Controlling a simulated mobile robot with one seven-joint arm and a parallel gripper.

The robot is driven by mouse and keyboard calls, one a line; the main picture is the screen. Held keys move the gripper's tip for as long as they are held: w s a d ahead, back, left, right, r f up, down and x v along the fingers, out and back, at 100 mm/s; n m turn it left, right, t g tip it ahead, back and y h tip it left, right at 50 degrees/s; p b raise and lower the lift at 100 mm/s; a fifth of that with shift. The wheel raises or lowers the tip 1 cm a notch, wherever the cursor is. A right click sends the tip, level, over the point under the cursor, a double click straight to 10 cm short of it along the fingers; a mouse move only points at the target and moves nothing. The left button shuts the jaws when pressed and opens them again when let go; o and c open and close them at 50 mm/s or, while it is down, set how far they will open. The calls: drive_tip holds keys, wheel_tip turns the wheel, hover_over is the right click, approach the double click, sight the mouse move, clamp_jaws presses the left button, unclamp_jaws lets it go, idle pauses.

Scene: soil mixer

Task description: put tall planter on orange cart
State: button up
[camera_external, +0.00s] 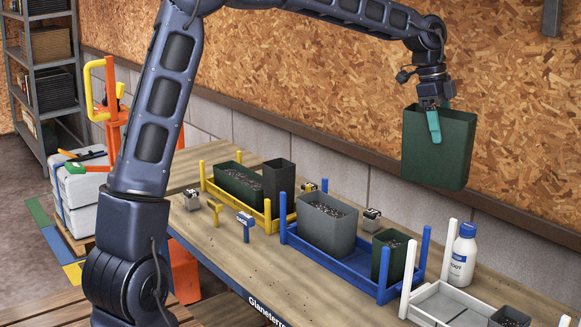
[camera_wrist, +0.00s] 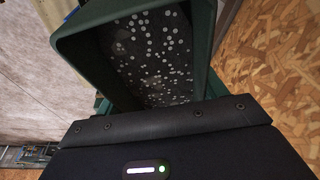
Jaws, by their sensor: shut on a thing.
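A dark green tall planter (camera_external: 455,155) hangs upright in the air in front of the board wall, above the right part of the bench. My gripper (camera_external: 433,125) is shut on its near wall at the rim, with a teal finger outside that wall. In the wrist view the planter (camera_wrist: 77,50) opens toward the camera, with dark, white-specked soil inside; the fingers are hidden there. At the left, an orange frame (camera_external: 114,110) with a yellow handle stands behind my arm. It is partly hidden, and I cannot tell whether it is the orange cart.
On the bench (camera_external: 225,255) stand a yellow rack (camera_external: 232,207), a blue rack (camera_external: 330,255) and a white tray (camera_external: 428,318), with several smaller planters. A white bottle (camera_external: 463,257) stands at right. White sacks (camera_external: 80,190) and a shelf (camera_external: 48,75) are at left.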

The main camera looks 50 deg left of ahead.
sight(415, 109)
drive_tip(key=shift+n, duration=0.9)
drive_tip(key=w+a, duration=0.1)
drive_tip(key=a, duration=0.2)
drive_tip(key=w+a, duration=0.1)
drive_tip(key=a, duration=0.3)
drive_tip(key=w+a, duration=0.2)
drive_tip(key=a, duration=0.2)
drive_tip(key=shift+r, duration=0.15)
drive_tip(key=s+a+n+t+y, duration=0.1)
drive_tip(key=s+a+n, duration=0.25)
drive_tip(key=a, duration=2.25)
drive_tip(key=s+a+n+t+y, duration=0.15)
drive_tip(key=a+n, duration=0.25)
drive_tip(key=a, duration=2.2)
drive_tip(key=s+a+f+n, duration=0.2)
drive_tip(key=s+a+n, duration=0.1)
drive_tip(key=s+a, duration=1.15)
drive_tip(key=s+a+f+n, duration=0.1)
drive_tip(key=s+a+n, duration=0.1)
drive_tip(key=s+a, duration=1.25)
drive_tip(key=s+a+x, duration=0.1)
drive_tip(key=x, duration=0.8)
drive_tip(key=s+a+f+x, duration=0.1)
drive_tip(key=s+x, duration=0.1)
drive_tip(key=x, duration=0.8)
drive_tip(key=shift+a+f, duration=0.3)
drive_tip(key=shift+a, duration=0.1)
drive_tip(key=shift+w+y, duration=0.1)
drive_tip(key=shift+y, duration=0.15)
